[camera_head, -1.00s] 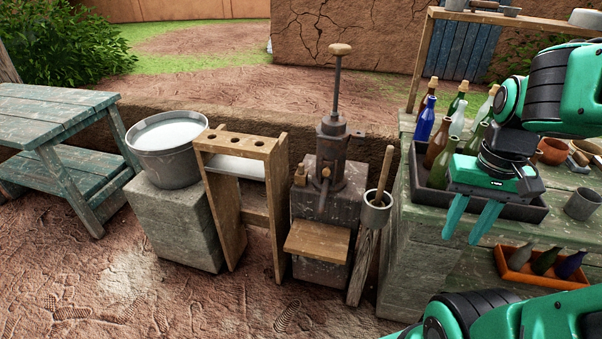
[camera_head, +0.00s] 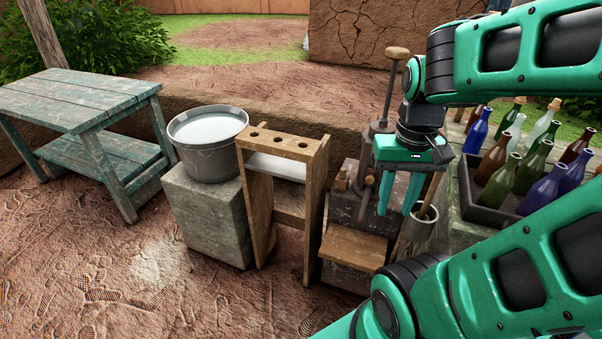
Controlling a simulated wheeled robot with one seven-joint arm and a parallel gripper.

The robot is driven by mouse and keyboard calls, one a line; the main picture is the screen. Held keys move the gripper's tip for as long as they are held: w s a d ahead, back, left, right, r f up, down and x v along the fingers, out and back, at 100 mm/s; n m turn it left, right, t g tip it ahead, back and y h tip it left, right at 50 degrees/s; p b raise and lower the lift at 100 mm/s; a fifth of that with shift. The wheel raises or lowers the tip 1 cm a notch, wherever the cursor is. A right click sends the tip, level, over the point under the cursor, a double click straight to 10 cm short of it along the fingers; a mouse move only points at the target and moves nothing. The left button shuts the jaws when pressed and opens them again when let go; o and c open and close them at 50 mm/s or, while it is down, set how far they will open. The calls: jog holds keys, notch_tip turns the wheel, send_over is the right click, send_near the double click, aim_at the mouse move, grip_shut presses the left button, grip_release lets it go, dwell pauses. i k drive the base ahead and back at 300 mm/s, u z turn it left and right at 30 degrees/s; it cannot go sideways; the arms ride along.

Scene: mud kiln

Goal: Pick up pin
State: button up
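A wooden stick (camera_head: 430,192), possibly the pin, stands tilted in a grey cup (camera_head: 420,222) beside the press; I cannot tell for sure that it is the pin. My gripper (camera_head: 397,208) points down, its two green fingers apart with nothing seen between them. In the picture it is just left of the stick and overlaps the press (camera_head: 367,195) and the cup's left edge. Whether it touches any of these I cannot tell. My gripper and arm hide part of the press and of the stick.
A wooden rack with holes (camera_head: 283,145) stands left of the press. A metal tub (camera_head: 207,160) of pale liquid sits on a stone block (camera_head: 205,215). A crate of bottles (camera_head: 480,212) is at right. A green table (camera_head: 80,100) is at left. The ground at front left is clear.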

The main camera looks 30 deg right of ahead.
aim_at(344, 171)
jog(key=u, duration=0.2)
jog(key=i, duration=0.85)
jog(key=z, duration=0.25)
